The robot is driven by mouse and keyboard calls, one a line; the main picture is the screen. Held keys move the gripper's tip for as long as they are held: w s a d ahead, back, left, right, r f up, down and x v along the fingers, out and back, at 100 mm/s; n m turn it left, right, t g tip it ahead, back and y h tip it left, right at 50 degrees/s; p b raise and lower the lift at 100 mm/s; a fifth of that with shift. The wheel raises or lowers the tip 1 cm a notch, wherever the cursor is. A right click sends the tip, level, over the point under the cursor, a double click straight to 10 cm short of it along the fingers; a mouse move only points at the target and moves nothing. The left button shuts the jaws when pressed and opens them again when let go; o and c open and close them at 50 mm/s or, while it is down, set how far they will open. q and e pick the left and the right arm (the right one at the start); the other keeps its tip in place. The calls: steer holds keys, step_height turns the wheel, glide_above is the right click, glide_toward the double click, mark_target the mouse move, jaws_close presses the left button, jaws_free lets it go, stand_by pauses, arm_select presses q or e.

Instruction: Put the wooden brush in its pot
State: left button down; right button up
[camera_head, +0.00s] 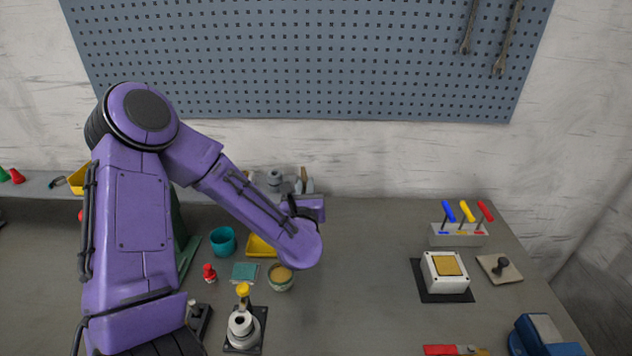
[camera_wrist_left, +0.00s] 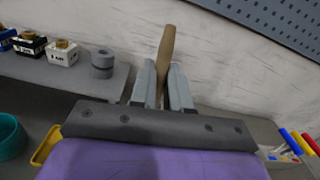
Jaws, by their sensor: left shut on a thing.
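My left gripper (camera_head: 304,187) is at the back of the bench, near the wall, largely hidden by its own purple wrist in the head view. In the left wrist view its two grey fingers (camera_wrist_left: 162,88) are shut on the wooden brush (camera_wrist_left: 167,48), whose brown handle sticks up between them. The brush's other end is hidden. A teal cup (camera_head: 222,240), which may be the pot, stands upright on the bench left of and nearer than the gripper. It also shows at the left edge of the wrist view (camera_wrist_left: 10,138). My right gripper is out of view.
A yellow tray (camera_head: 262,246), a tan-topped tin (camera_head: 281,278), a green block (camera_head: 245,272) and a small red piece (camera_head: 209,272) stand near the cup. The mid-right bench is clear.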

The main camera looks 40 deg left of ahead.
arm_select(q)
steer(key=shift+s+f, duration=0.1)
steer(key=shift+f, duration=0.1)
steer(key=f+b, duration=0.1)
steer(key=w+f+b, duration=0.1)
steer(key=shift+w+a+f, duration=0.1)
steer(key=shift+w+f, duration=0.05)
steer(key=shift+f, duration=0.2)
step_height(320, 180, down, 7)
steer(key=b, duration=0.6)
steer(key=shift+f+b, duration=0.15)
steer(key=shift+b, duration=0.25)
steer(key=c, duration=1)
jaws_free()
steer(key=shift+s, duration=0.2)
